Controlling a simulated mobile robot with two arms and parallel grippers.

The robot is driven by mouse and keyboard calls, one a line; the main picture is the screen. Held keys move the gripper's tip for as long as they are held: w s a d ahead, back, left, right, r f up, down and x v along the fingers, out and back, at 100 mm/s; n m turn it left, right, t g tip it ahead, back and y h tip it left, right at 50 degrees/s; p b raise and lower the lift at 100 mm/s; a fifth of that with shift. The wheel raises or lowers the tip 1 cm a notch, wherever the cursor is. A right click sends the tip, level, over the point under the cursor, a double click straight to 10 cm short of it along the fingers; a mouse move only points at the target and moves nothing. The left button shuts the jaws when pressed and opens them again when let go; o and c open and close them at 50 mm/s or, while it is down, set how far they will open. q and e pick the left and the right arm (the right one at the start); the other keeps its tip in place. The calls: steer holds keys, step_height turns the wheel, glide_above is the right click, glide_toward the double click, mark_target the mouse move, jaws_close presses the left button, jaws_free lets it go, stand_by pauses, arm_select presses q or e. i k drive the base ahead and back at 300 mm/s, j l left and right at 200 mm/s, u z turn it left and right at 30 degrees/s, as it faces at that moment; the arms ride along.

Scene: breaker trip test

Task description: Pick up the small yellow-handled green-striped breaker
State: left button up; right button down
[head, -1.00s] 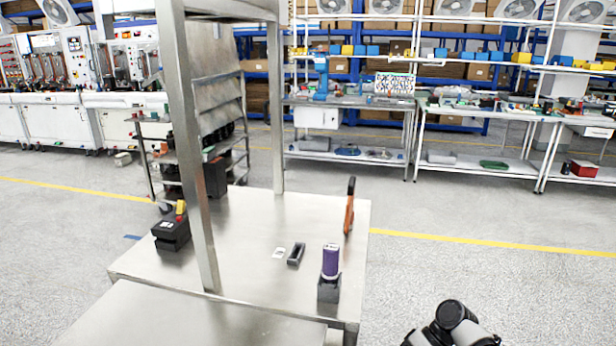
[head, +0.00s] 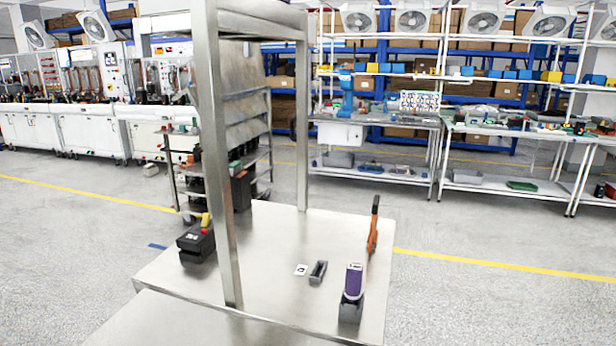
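I cannot make out a yellow-handled green-striped breaker in the head view. On the metal table (head: 285,262) stands a black box (head: 197,244) with a yellow and red part on top, at the left. A purple block (head: 354,279) stands upright in a dark grey holder (head: 350,311) near the front right. A small dark open holder (head: 318,271) lies left of it, beside a small white card with a dark mark (head: 301,270). Neither of my grippers is in view.
A metal post (head: 226,200) of the table frame rises in front. An orange and black upright thing (head: 373,228) is at the table's right edge. A shelf trolley (head: 255,160) with black items stands behind. The floor to the right is clear.

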mark_target(195, 248)
steer(key=j, duration=0.75)
steer(key=i+j, duration=0.15)
steer(key=j, duration=0.65)
